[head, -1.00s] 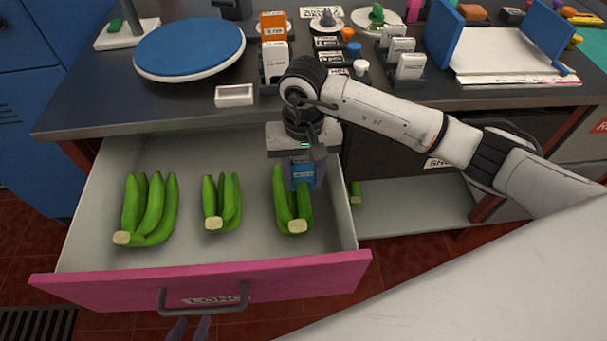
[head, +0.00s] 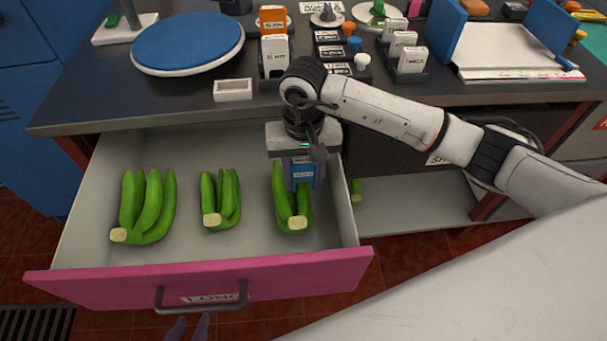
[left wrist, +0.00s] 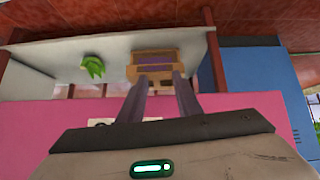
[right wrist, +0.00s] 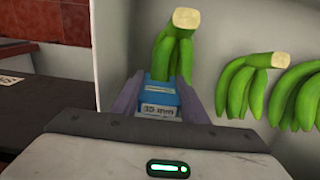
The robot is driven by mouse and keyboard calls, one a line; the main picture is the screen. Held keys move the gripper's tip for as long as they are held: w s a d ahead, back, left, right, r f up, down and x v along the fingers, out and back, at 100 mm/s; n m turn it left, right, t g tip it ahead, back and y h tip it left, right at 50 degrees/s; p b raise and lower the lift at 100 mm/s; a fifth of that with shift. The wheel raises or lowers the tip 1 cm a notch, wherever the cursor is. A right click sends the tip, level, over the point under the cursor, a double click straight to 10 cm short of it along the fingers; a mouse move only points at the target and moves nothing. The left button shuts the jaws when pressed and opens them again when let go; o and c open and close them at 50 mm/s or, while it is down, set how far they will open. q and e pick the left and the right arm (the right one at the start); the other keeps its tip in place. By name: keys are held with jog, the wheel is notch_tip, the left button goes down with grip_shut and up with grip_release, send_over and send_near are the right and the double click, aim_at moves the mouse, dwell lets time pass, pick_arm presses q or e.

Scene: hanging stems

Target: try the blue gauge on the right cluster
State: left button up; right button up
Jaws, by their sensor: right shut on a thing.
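My right gripper (head: 304,176) is shut on the blue gauge (head: 303,171), a small block whose label reads 35 mm in the right wrist view (right wrist: 160,97). It holds the gauge at the far end of the right cluster (head: 291,209) of green fruit, which also shows in the right wrist view (right wrist: 176,47). The gauge overlaps the fruit tips; I cannot tell whether they touch. The middle cluster (head: 221,199) and left cluster (head: 145,207) lie apart in the drawer. My left gripper (head: 188,328) is open and empty before the drawer; its fingers stand apart in the left wrist view (left wrist: 161,97).
The open drawer (head: 200,282) has a pink front with a grey handle. The dark counter (head: 100,98) above holds a blue round pad (head: 188,43), a small white tray (head: 232,90) and gauge holders (head: 408,75). Bare drawer floor lies between the clusters.

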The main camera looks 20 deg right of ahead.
aim_at(304, 164)
jog(key=shift+f+b, duration=1.35)
jog(key=shift+f, duration=0.05)
dwell(0.6)
jog(key=shift+r, duration=0.1)
dwell(0.5)
jog(key=shift+r+p, duration=2)
jog(key=shift+r, duration=1.55)
jog(key=shift+r+p, duration=0.3)
jog(key=shift+r, duration=0.3)
